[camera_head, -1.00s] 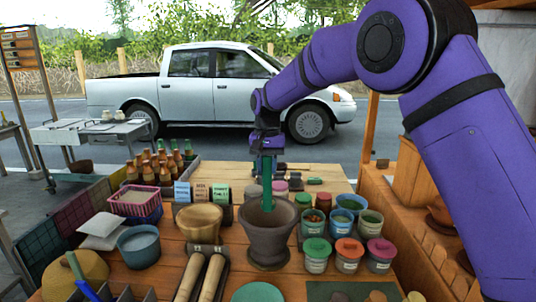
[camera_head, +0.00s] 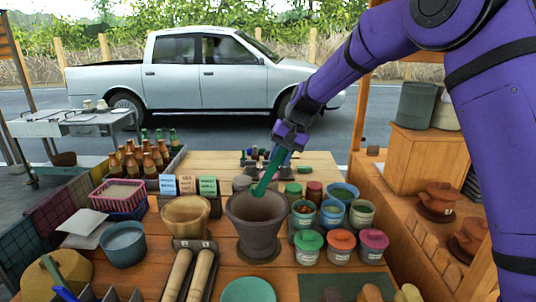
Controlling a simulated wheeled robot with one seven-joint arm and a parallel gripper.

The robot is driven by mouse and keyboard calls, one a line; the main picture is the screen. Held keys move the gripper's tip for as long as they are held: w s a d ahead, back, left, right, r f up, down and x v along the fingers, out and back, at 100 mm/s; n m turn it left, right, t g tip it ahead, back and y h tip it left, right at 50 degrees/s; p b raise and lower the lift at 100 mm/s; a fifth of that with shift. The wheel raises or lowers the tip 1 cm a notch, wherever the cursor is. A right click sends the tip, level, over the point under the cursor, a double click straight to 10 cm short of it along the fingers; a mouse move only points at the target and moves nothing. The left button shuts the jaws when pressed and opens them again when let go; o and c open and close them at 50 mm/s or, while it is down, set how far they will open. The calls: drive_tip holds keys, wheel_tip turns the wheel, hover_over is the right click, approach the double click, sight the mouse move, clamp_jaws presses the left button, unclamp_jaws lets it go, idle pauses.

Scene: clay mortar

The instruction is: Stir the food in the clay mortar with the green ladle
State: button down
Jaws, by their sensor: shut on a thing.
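The clay mortar (camera_head: 257,232) is a dark grey-brown bowl on a foot, upright near the middle of the wooden table. My gripper (camera_head: 287,148) is above and slightly right of the mortar, shut on the green ladle (camera_head: 268,176). The ladle slants down to the left, and its lower end reaches the mortar's opening.
A wooden bowl (camera_head: 186,215) stands close left of the mortar. Several jars, including a green-lidded jar (camera_head: 308,246), crowd its right side. Two wooden rolling pins (camera_head: 188,275) lie in front. Bottles (camera_head: 150,160) and a pink basket (camera_head: 119,196) are at left.

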drive_tip(key=d+f+y, duration=0.8)
drive_tip(key=f, duration=0.1)
drive_tip(key=shift+s+d+y, duration=0.15)
drive_tip(key=shift+d+y, duration=0.2)
drive_tip(key=shift+y, duration=0.05)
